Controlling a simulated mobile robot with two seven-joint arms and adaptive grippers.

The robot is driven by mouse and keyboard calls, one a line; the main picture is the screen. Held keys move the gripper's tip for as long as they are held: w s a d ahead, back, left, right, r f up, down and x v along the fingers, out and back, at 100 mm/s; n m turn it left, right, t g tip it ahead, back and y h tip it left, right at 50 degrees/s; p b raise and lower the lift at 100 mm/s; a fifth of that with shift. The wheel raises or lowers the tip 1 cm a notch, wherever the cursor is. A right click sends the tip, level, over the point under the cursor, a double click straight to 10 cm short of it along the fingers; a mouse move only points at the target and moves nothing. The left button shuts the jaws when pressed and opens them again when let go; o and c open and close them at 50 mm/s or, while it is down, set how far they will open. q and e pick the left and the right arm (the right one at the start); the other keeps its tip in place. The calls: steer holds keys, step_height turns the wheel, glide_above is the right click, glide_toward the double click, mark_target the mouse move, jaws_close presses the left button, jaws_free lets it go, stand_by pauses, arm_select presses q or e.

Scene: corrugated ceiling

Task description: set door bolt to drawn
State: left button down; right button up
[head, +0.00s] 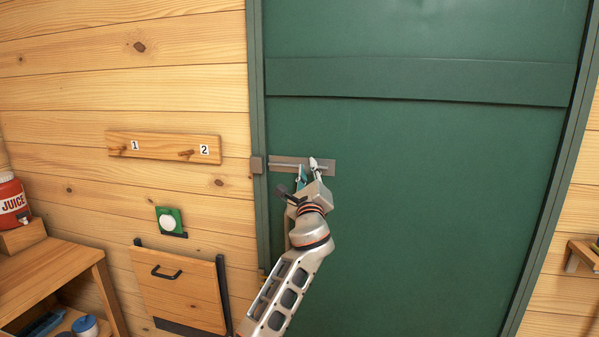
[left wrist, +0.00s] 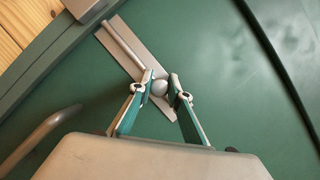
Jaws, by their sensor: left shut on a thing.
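The green door (head: 430,200) fills the middle and right of the head view. A grey bolt plate (head: 328,167) lies across its left edge area, and a rod (left wrist: 124,42) runs along it. The keeper block (head: 257,165) sits on the door frame to the left. In the left wrist view a narrow green gap seems to show between the rod's end and the keeper (left wrist: 84,6). My left gripper (head: 308,168) is shut on the bolt's round knob (left wrist: 159,88), with one finger on each side. My right gripper is not in view.
A curved grey bar (left wrist: 38,138) shows beside my left gripper in the left wrist view. Left of the door are a peg board (head: 165,146), a green-framed round button (head: 169,220) and a wooden flap with a black handle (head: 180,290). A wooden shelf (head: 50,270) stands far left.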

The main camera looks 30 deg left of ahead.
arm_select(q)
steer(key=c, duration=1.9)
jaws_free()
steer(key=shift+d, duration=0.2)
steer(key=shift+o, duration=0.3)
steer(key=shift+d, duration=0.1)
steer(key=v, duration=1.2)
steer(key=shift+f, duration=0.2)
